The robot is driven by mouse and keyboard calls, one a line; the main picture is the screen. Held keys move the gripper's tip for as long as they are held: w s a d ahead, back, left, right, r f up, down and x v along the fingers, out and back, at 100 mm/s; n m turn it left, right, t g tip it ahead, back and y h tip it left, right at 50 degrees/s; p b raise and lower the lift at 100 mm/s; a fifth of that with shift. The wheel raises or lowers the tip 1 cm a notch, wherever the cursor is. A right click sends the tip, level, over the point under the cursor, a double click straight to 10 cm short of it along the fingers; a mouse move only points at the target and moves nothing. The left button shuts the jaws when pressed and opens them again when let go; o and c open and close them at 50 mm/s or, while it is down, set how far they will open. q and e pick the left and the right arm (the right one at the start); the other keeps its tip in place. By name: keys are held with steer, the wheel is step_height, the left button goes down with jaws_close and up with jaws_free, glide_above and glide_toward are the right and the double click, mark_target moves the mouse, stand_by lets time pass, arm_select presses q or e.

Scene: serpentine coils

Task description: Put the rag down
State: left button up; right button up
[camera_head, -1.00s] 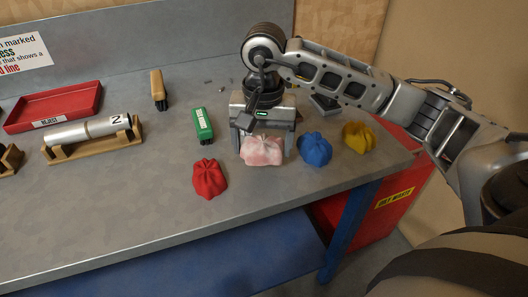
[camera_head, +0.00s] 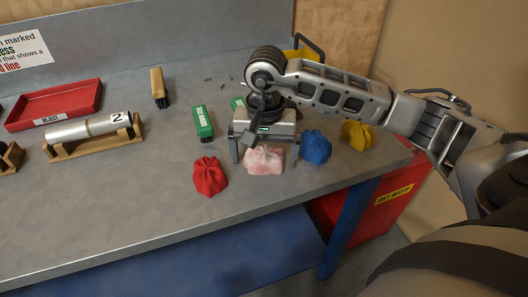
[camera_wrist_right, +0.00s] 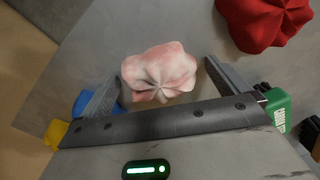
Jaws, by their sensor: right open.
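A pink-and-white crumpled rag (camera_head: 264,160) lies on the grey bench near its front edge. It also shows in the right wrist view (camera_wrist_right: 160,73). My right gripper (camera_head: 266,163) is open above the rag, with one finger on each side of it. In the right wrist view, gaps show between the rag and the fingers of this gripper (camera_wrist_right: 165,68). Whether the rag's underside is fully flat on the bench is hidden. My left gripper is not in view.
A red rag (camera_head: 209,177) lies to the left, and blue (camera_head: 315,147) and yellow (camera_head: 357,135) rags lie to the right. A marked cylinder (camera_head: 85,128) sits in a wooden cradle near the red reject tray (camera_head: 55,105). The bench's front left is clear.

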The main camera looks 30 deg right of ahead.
mark_target(265, 151)
step_height(265, 151, up, 12)
steer(key=shift+r+b, duration=0.15)
steer(key=shift+b, duration=0.3)
steer(key=shift+s, duration=0.1)
stand_by(0.3)
